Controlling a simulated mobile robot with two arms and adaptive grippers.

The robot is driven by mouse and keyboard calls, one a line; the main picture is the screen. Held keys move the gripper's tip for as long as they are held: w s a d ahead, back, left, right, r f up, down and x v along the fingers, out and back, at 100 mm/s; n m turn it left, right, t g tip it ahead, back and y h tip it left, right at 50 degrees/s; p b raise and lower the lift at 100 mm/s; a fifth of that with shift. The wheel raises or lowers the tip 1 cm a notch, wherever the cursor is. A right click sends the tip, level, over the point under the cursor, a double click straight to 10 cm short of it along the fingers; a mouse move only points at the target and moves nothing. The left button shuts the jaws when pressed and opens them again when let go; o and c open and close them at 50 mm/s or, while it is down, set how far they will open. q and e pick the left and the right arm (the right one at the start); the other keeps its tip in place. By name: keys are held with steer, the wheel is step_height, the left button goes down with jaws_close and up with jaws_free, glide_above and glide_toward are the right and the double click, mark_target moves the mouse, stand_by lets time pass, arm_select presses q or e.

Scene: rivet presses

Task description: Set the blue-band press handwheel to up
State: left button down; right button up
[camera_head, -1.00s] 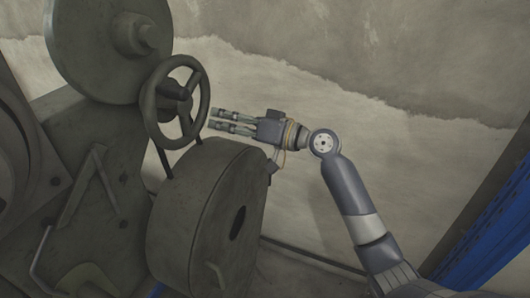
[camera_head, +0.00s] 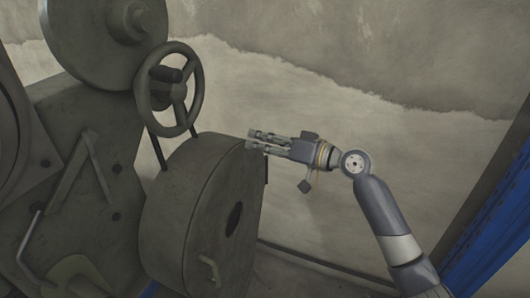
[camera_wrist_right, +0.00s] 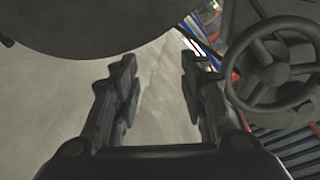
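The dark handwheel (camera_head: 169,90) stands on the press (camera_head: 80,170) at the upper left of the head view, with a rim, spokes and a hub. It also shows at the right in the right wrist view (camera_wrist_right: 275,72). My right gripper (camera_head: 253,142) is to the right of the handwheel and a little lower, apart from it, near the upper right edge of the round drum (camera_head: 165,220). In the right wrist view its two fingers (camera_wrist_right: 158,85) are spread with nothing between them. No blue band shows on the press in view. My left gripper is out of view.
A large round disc (camera_head: 105,40) sits above and left of the handwheel. The drum below has a small handle (camera_head: 210,270) on its face. A blue panel (camera_head: 490,245) stands at the right edge. The space before the pale wall (camera_head: 330,110) is free.

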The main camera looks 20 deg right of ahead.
steer(key=shift+w+d+f+m+h, duration=0.1)
steer(key=shift+w+d+f+h, duration=0.1)
steer(key=shift+f, duration=0.35)
steer(key=shift+w+d+f+m+h, duration=0.1)
steer(key=shift+f+h, duration=0.1)
steer(key=shift+f, duration=0.4)
steer(key=shift+w+d+f+m+h, duration=0.1)
steer(key=shift+w+d+f+h, duration=0.1)
steer(key=shift+f, duration=0.35)
